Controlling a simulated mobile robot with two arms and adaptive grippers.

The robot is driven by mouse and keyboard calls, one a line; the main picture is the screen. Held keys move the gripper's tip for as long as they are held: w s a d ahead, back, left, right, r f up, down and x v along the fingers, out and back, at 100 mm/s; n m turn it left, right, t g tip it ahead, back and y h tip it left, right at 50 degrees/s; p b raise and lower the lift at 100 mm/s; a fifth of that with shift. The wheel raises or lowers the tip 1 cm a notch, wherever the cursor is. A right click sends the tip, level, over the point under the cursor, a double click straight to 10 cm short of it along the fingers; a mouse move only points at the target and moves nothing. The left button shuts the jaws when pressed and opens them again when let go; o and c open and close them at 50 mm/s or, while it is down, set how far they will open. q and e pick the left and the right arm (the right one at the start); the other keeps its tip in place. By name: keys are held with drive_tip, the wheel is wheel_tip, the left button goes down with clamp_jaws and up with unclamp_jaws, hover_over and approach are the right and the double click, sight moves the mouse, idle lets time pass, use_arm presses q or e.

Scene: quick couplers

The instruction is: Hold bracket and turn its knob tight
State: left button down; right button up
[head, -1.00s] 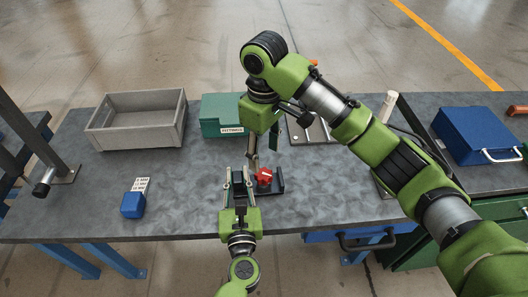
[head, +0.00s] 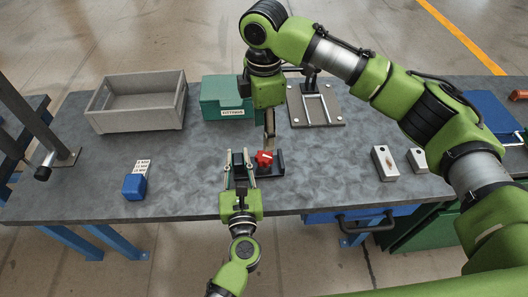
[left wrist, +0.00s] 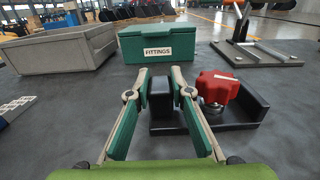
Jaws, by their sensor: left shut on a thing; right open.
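The black bracket (head: 279,167) sits on the table near the front edge. It has a low base with a raised right edge and an upright block (left wrist: 164,110) at its left. The red lobed knob (head: 264,159) stands on a metal stem on the base, also in the left wrist view (left wrist: 217,87). My left gripper (head: 239,157) is shut on the upright block, one finger on each side. My right gripper (head: 270,140) is open and points down just above and behind the knob, seen nearly edge-on; touching or apart cannot be told.
A grey bin (head: 137,118) and a green FITTINGS box (head: 222,113) stand behind. A blue block (head: 134,187) with a label card is at left. A stand with a plate (head: 333,104) is behind right. Two grey blocks (head: 384,163) lie at right.

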sight(264, 155)
wheel_tip(264, 155, down, 10)
drive_tip(key=shift+r, duration=0.2)
drive_tip(key=shift+c, duration=0.3)
drive_tip(key=c, duration=1)
